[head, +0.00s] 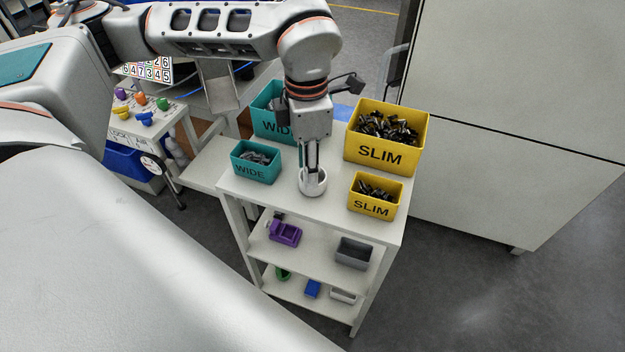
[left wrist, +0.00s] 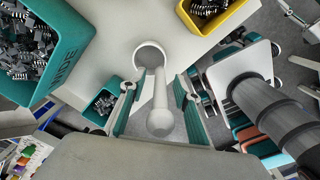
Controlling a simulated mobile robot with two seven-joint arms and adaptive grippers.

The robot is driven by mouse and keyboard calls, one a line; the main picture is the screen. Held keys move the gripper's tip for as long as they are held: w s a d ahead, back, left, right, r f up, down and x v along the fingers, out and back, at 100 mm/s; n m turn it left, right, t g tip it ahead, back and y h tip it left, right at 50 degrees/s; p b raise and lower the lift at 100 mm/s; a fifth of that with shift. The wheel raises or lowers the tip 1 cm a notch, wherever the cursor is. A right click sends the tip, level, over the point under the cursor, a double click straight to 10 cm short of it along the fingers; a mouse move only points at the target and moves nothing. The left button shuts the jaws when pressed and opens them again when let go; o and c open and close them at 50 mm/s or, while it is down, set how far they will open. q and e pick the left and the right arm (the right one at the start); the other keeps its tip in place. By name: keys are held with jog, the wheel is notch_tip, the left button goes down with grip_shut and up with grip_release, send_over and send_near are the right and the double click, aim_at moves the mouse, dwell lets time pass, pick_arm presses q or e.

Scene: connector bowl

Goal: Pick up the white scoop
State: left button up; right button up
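The white scoop (head: 313,186) stands on the top of the white shelf cart, between the teal and yellow bins. In the left wrist view its round bowl (left wrist: 150,54) lies beyond, and its handle (left wrist: 160,105) reaches toward the camera, ending in a rounded knob. My left gripper (head: 311,163) points down over the scoop. In the left wrist view the left gripper (left wrist: 157,98) is open, with one teal-padded finger on each side of the handle and a visible gap on both sides. My right gripper is not in view.
Teal WIDE bins (head: 255,172) stand left of the scoop, yellow SLIM bins (head: 374,207) right; they hold connectors. The cart top (head: 300,212) is bare in front. Lower shelves hold a purple item (head: 285,233) and a grey bin (head: 353,253). A large pale cabinet (head: 510,90) stands right.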

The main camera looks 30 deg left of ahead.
pick_arm(q)
jog(key=shift+f, duration=0.4)
grip_shut()
jog(key=shift+r, duration=0.2)
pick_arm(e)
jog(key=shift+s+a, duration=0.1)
pick_arm(q)
notch_tip(320, 180, up, 18)
jog(key=shift+r+p, duration=0.1)
jog(key=shift+p, duration=1.1)
jog(key=shift+r, duration=0.8)
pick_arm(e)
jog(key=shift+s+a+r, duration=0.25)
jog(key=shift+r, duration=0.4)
